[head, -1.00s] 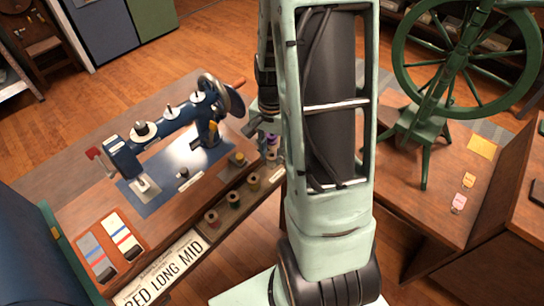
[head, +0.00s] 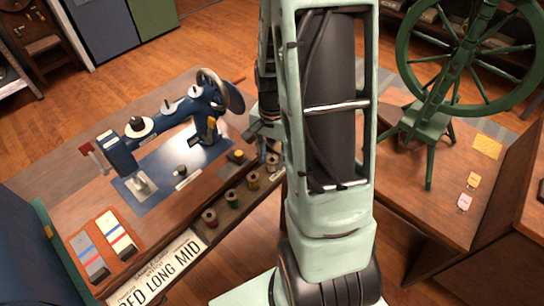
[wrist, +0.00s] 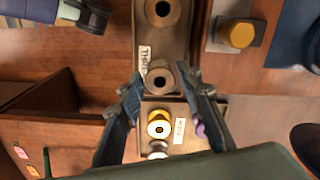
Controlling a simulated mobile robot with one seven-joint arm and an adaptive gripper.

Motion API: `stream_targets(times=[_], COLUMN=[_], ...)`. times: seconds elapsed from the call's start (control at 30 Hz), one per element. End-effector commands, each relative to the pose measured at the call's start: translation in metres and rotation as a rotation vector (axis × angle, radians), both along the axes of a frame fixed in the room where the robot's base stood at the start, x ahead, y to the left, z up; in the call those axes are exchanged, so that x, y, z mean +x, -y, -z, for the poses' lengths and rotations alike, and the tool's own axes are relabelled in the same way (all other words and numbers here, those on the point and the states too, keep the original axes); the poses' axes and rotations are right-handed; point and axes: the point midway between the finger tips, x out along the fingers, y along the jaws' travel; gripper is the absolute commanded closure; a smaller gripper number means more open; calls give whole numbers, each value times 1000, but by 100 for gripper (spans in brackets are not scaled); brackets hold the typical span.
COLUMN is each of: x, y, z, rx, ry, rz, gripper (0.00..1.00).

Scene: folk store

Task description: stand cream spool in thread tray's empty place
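The cream spool (wrist: 160,77) is upright between my gripper's fingertips (wrist: 162,80), with a finger close against each side. In the head view the spool (head: 271,162) is at the far end of the row in the thread tray (head: 200,230), in line with the red, green and tan spools. My gripper (head: 266,135) is just above it, mostly hidden by my arm. I cannot tell whether the spool's base touches the tray floor. One tray spool (wrist: 162,10) shows at the top of the wrist view.
A smaller labelled tray (wrist: 180,152) with yellow, pale and purple spools is close beside my fingers. A green spinning wheel (head: 430,120) stands on the right table.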

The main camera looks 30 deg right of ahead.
Motion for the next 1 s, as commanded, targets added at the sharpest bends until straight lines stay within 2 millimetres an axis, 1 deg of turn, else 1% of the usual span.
stream_targets(times=[0.07, 0.17, 0.27, 0.4, 0.5, 0.6, 0.7, 0.8, 1.0], x=[0, 1, 2, 1, 1, 1, 0, 0, 0], y=[0, 0, 1, 0, 1, 0, 1, 1, 1], z=[-5, -19, -39, -71, -91, -106, -117, -122, -123], rx=[-1, -1, -2, -1, -2, 0, -1, 0, 0], ry=[1, 5, 7, 6, 6, 3, 2, 1, 0], rz=[0, 0, 0, 0, 0, 0, 0, 0, 0], gripper=[67, 67, 67, 67, 67, 67, 67, 67, 67])
